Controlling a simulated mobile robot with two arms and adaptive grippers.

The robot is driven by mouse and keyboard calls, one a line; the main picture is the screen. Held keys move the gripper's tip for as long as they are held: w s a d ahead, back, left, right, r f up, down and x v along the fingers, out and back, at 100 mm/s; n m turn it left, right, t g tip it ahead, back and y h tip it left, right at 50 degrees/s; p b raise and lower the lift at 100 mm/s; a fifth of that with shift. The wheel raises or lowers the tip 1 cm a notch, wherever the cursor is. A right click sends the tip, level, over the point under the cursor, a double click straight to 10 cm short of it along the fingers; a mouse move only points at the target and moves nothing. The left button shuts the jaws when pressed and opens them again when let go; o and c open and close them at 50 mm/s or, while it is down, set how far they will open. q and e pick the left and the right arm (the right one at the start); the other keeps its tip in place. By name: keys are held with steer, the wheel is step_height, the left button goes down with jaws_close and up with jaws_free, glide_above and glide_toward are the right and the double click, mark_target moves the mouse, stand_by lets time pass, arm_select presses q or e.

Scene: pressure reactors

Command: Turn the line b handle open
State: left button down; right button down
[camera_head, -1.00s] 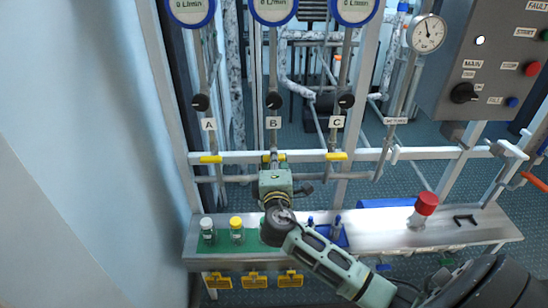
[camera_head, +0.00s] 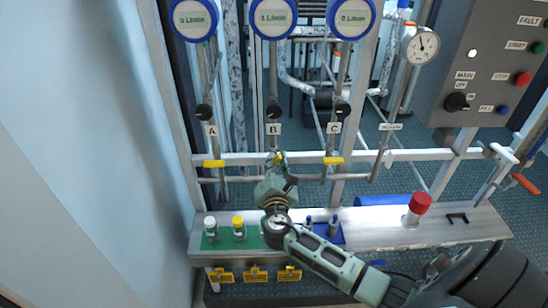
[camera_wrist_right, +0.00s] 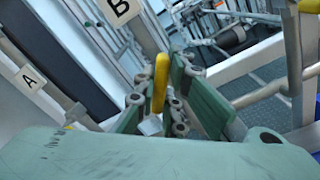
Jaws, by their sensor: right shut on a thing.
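My right gripper (camera_head: 278,168) is at the line B pipe, below the B label (camera_head: 273,128). It is shut on the yellow line B handle (camera_wrist_right: 160,83), which stands between its green fingers in the right wrist view. In the head view the gripper mostly hides this handle; a bit of yellow (camera_head: 279,158) shows, turned away from level. The line B meter (camera_head: 273,18) reads 1 L/min. The yellow handles of line A (camera_head: 213,163) and line C (camera_head: 333,160) lie level. My left gripper is out of view.
Meters A (camera_head: 193,18) and C (camera_head: 352,17) read 0 L/min. A white horizontal rail (camera_head: 400,154) crosses behind the handles. The metal shelf (camera_head: 375,237) below carries vials, a blue rack and a red-capped bottle (camera_head: 417,208). A grey control panel (camera_head: 490,60) stands at right.

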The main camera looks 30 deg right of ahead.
steer(key=n+p, duration=0.3)
steer(key=n, duration=0.2)
steer(key=shift+r, duration=0.1)
steer(key=shift+n+p, duration=0.8)
steer(key=shift+n, duration=0.4)
steer(key=shift+f, duration=0.2)
steer(key=c, duration=1.8)
jaws_free()
steer(key=shift+r, duration=0.1)
steer(key=shift+s+a, duration=0.15)
steer(key=v, duration=1.1)
steer(key=shift+s+a, duration=0.1)
steer(key=shift+s, duration=0.25)
